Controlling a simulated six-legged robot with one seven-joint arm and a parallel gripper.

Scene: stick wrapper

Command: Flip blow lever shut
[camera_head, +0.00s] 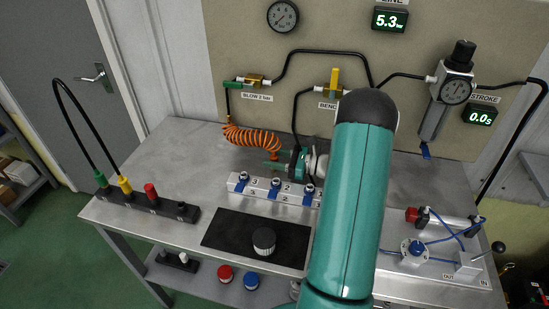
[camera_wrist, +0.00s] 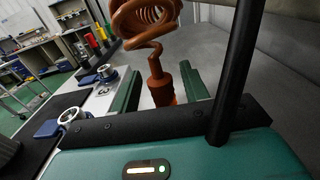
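The blow valve (camera_head: 254,79) is a brass-yellow fitting on the back panel, above a label reading BLOW 2 bar. Its yellow top lies roughly along the pipe, with a green part (camera_head: 233,84) at its left. My gripper (camera_head: 275,160) is low over the bench, below and right of the valve, at the right end of the orange coiled hose. In the wrist view, its two green fingers (camera_wrist: 160,88) stand apart on either side of the hose's orange end fitting (camera_wrist: 160,80), with gaps visible. The blow valve is not seen in the wrist view.
The orange coil (camera_head: 252,138) hangs between the valve and the bench. A second valve (camera_head: 334,82) labelled BENCH has its yellow lever upright. A white block with blue clamps (camera_head: 275,188) stands in front. A gauge regulator (camera_head: 455,85) is at right. My arm hides the bench's middle right.

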